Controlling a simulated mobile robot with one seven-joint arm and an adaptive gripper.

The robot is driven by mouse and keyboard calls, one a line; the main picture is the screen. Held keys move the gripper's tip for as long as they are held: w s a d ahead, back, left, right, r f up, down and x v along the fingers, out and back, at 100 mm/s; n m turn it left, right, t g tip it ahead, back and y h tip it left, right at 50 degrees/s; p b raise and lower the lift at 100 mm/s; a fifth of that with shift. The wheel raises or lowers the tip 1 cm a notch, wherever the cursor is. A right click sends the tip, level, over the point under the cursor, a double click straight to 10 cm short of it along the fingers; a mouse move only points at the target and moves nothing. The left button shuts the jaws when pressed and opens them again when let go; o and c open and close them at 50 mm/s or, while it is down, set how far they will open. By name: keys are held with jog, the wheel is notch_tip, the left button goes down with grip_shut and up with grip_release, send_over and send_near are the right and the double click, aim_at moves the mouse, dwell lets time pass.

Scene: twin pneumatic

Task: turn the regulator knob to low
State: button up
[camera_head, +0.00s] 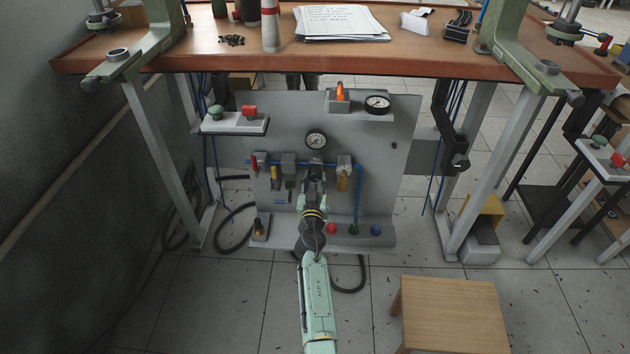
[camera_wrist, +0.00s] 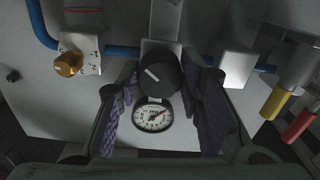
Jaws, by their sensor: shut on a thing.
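The regulator knob (camera_wrist: 157,72) is black and round with a white pointer line, and shows at the middle of the wrist view. My gripper (camera_wrist: 166,92) has its purple padded fingers on both sides of it and is shut on it. In the head view my gripper (camera_head: 315,182) reaches the panel just below the round gauge (camera_head: 316,139) and mostly hides the knob. The gauge also shows in the wrist view (camera_wrist: 153,116), between the fingers. I cannot read any low marking beside the knob.
The grey panel (camera_head: 385,158) stands below the workbench (camera_head: 420,58). A brass numbered dial (camera_wrist: 68,64) and a blue hose (camera_head: 360,195) are close beside the regulator. Red, green and blue buttons (camera_head: 353,230) sit low on the panel. A wooden stool (camera_head: 450,312) stands at the front right.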

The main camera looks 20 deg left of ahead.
jog(key=n+b, duration=0.1)
jog(key=n, duration=0.5)
jog(key=shift+d+n, duration=0.1)
jog(key=shift+n, duration=0.3)
jog(key=n, duration=0.6)
jog(key=n+p, duration=0.1)
jog(key=n, duration=0.5)
jog(key=shift+r+n, duration=0.15)
jog(key=shift+n, duration=0.15)
jog(key=n+p, duration=0.1)
jog(key=n, duration=0.5)
jog(key=shift+n, duration=0.3)
jog(key=o, duration=1.2)
jog(key=shift+c, duration=0.2)
